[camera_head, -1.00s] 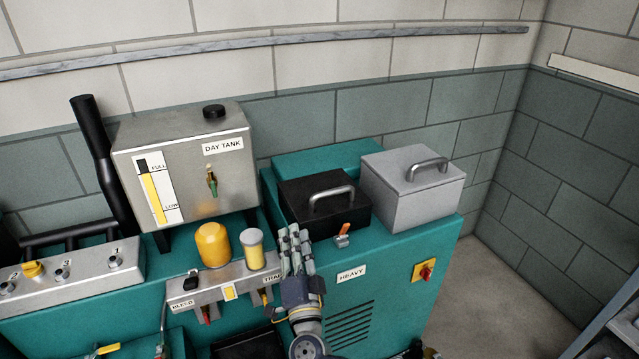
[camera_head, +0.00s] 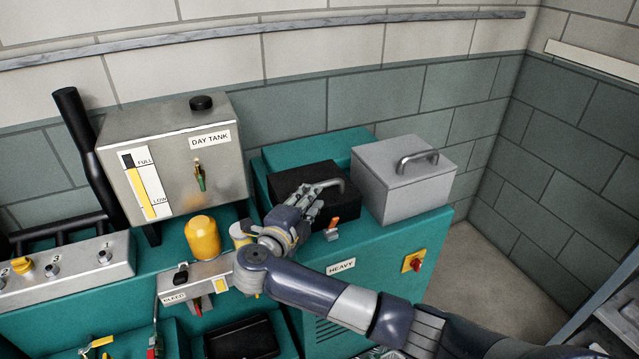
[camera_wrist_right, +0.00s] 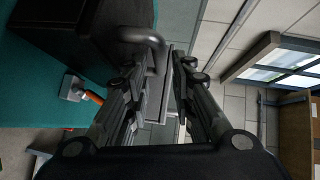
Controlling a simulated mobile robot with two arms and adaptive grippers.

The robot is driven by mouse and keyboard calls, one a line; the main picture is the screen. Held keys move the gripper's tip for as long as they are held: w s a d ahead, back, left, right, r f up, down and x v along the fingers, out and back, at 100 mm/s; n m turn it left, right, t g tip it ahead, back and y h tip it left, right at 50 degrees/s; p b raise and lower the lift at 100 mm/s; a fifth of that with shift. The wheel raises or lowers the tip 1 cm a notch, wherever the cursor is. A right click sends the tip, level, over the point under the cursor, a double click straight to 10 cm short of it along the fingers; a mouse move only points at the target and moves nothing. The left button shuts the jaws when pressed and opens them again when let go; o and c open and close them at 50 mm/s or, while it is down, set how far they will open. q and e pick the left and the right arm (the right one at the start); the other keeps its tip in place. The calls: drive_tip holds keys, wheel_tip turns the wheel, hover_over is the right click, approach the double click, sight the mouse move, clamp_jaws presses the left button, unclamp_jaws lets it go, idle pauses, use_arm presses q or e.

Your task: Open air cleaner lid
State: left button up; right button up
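A black box (camera_head: 292,183) with a lid and a bar handle (camera_head: 337,186) stands on the teal housing; which part is the air cleaner is not labelled in view. My right gripper (camera_head: 313,197) is at the black box's front, its fingers beside the handle and partly hiding it. In the right wrist view the black box (camera_wrist_right: 75,35) is at upper left and the handle (camera_wrist_right: 143,37) lies near the fingertips. The two fingers (camera_wrist_right: 160,75) stand apart with a gap between them; contact with the handle cannot be told. My left gripper is not in view.
A grey box (camera_head: 400,190) with a handle stands close to the right. An orange-tipped latch (camera_head: 332,230) is just below the black box. A day tank (camera_head: 175,155), a yellow filter (camera_head: 202,238) and a red-yellow switch (camera_head: 413,262) are around. Floor at right is clear.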

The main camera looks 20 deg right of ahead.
sight(321, 183)
drive_tip(key=p+x, duration=0.1)
drive_tip(key=x, duration=0.6)
clamp_jaws()
